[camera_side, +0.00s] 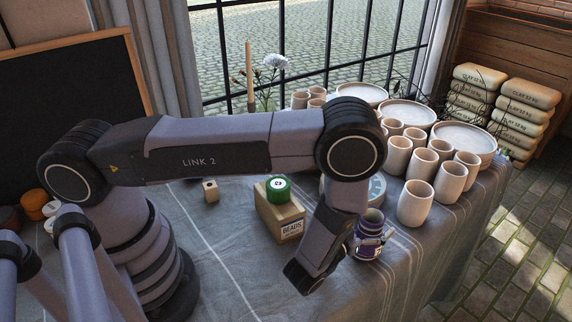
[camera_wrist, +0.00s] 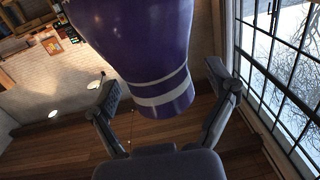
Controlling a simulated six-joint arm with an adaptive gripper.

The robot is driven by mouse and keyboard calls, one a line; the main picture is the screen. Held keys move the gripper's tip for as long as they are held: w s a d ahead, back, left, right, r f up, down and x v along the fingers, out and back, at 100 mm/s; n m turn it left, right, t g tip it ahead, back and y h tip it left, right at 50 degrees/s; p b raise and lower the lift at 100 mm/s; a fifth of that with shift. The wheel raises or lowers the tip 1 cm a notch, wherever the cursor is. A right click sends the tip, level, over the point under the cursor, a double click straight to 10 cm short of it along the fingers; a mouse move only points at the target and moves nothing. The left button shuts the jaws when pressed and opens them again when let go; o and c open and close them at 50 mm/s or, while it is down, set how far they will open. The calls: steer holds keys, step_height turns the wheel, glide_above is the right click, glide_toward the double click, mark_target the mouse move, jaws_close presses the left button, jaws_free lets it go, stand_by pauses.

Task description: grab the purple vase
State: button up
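The purple vase (camera_side: 371,222) with pale bands stands on the cloth-covered table in the side view, just right of my lower arm. In the wrist view, the purple vase (camera_wrist: 158,45) fills the upper middle, its banded end pointing down toward my palm. My gripper (camera_wrist: 162,78) has its two fingers spread, one on each side of the vase. Gaps show between the fingers and the vase's banded end, so I see no clear contact. In the side view my gripper is small and partly hidden close to the vase.
Several pale cups (camera_side: 415,203) stand close to the right of the vase, with stacked plates (camera_side: 463,143) behind. A small wooden block (camera_side: 211,191) lies farther left. The front cloth is clear.

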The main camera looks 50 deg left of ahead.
steer(key=c, duration=1.2)
steer(key=shift+r, duration=0.1)
